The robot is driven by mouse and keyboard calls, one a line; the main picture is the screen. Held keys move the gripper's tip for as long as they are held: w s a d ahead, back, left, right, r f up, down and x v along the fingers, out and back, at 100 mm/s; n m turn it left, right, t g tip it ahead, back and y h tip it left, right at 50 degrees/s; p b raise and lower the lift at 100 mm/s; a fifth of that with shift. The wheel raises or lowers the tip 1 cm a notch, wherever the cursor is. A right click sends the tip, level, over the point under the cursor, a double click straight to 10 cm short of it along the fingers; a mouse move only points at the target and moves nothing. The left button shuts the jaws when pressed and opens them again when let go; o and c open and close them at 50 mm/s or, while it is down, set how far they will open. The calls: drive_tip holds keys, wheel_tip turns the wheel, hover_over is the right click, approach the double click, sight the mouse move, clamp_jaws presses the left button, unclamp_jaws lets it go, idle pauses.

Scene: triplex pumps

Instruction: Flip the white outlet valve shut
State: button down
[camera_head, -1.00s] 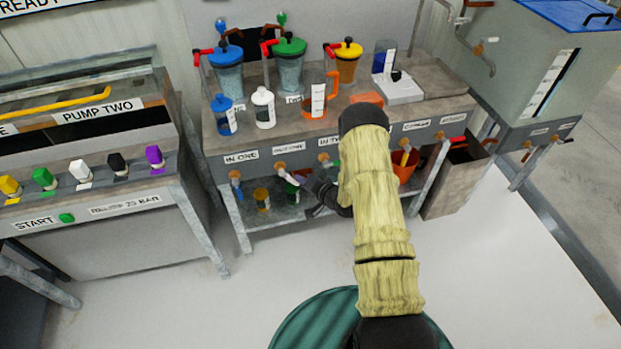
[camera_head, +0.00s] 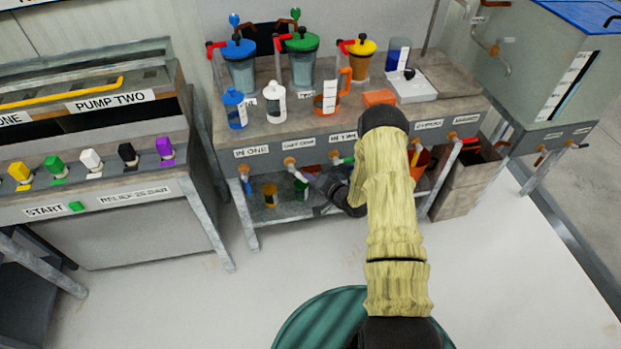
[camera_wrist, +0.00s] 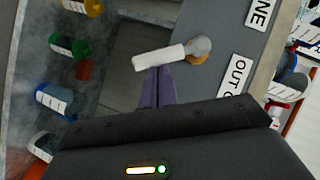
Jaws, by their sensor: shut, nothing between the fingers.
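The white outlet valve handle (camera_wrist: 160,57) shows in the wrist view as a white lever reaching left from its grey and brass pivot (camera_wrist: 200,48), beside a partly cut-off "OUT" label (camera_wrist: 235,75). My gripper (camera_wrist: 158,72) is shut and empty, its purple fingertips right at the lever's lower edge in the picture. I cannot tell whether they touch it. In the head view, the valve's brass fitting (camera_head: 289,162) sits on the bench front below its label. My gripper (camera_head: 322,186) is small and dark there, by the lever, which is hard to make out.
An "IN ONE" valve with a blue handle (camera_head: 246,186) hangs to the left. A green-handled valve (camera_head: 342,160) is to the right. Bottles (camera_head: 269,194) stand on the shelf under the bench. Pump bench one/two (camera_head: 95,215) stands at left. The floor in front is clear.

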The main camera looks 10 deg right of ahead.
drive_tip(key=shift+f, duration=0.15)
drive_tip(key=f+m+b, duration=0.1)
drive_tip(key=b, duration=0.1)
drive_tip(key=a+f+m+t+y+b, duration=0.1)
drive_tip(key=shift+m+y+b, duration=0.3)
drive_tip(key=shift+b, duration=0.1)
drive_tip(key=a+m+t+y+b, duration=0.1)
drive_tip(key=m+b, duration=0.1)
drive_tip(key=shift+a+f+b, duration=0.2)
drive_tip(key=shift+b, duration=0.1)
